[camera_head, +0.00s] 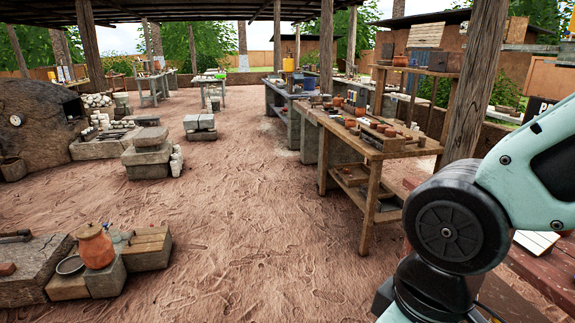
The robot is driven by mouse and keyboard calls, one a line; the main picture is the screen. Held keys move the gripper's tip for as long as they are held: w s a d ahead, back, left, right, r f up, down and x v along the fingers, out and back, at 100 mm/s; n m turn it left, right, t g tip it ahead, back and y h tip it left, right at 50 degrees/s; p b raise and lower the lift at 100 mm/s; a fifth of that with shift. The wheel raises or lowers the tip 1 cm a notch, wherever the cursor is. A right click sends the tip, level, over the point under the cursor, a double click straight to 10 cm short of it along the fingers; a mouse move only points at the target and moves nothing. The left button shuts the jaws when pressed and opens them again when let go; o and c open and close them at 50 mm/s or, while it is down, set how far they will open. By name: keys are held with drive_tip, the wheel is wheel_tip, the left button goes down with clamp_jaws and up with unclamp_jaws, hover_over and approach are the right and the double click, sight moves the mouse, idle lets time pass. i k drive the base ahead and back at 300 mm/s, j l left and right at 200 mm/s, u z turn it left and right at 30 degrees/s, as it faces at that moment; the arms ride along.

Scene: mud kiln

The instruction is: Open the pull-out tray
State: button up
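I cannot clearly pick out a pull-out tray in the head view. A wooden workbench (372,150) stands right of the middle, with small clay pieces on top. Under its top is a low wooden shelf or tray (358,180) with items on it; I cannot tell whether it slides. My arm fills the right side of the view and covers part of what is behind it. My gripper is out of view.
A reddish wooden surface (530,284) lies at the lower right, beside my arm. A clay jar (95,246) stands on stone blocks at the lower left. Stacked stone slabs (147,155) stand at left, near a domed mud kiln (38,125). The sandy floor (235,220) between is clear.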

sight(357, 171)
drive_tip(key=i, duration=4.1)
drive_tip(key=i+z, duration=0.2)
drive_tip(key=i, duration=0.4)
drive_tip(key=i+j+z, duration=0.15)
drive_tip(key=i, duration=0.5)
drive_tip(key=j, duration=0.1)
